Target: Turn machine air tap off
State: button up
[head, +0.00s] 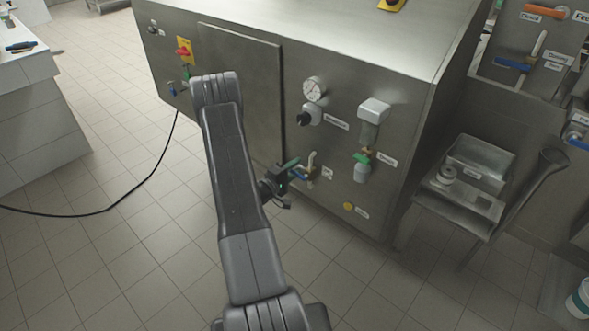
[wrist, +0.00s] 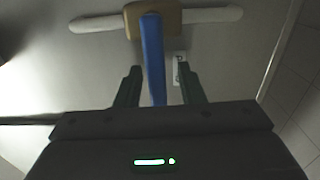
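The air tap shows in the wrist view with a long blue lever (wrist: 152,50) on a brass-coloured valve body (wrist: 173,18). A white pipe (wrist: 95,23) runs through the body, and the lever lies across the pipe's line. My gripper (wrist: 159,72) is open, with one green finger on each side of the lever and gaps visible at both sides. In the head view my gripper (head: 290,170) is low on the machine's front beside the tap (head: 311,168); part of the lever is hidden there.
The steel machine front (head: 330,140) carries a gauge (head: 313,88), a black knob (head: 306,116), a filter unit (head: 366,130) and a yellow button (head: 348,207) near the tap. A black cable (head: 130,193) crosses the floor at left. A metal tray stand (head: 460,213) is at right.

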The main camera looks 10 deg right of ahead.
jog(key=v, duration=1.3)
jog(key=shift+s+a+p, duration=0.25)
jog(key=shift+p, duration=0.1)
jog(key=x, duration=1.3)
jog(key=shift+w+d+b, duration=0.3)
jog(key=shift+b, duration=0.05)
jog(key=shift+a, duration=0.1)
jog(key=shift+w+d, duration=0.1)
jog(key=shift+d, duration=0.25)
jog(key=shift+a+r+m+b, duration=0.25)
jog(key=shift+r+m, duration=0.35)
jog(key=shift+m, duration=0.6)
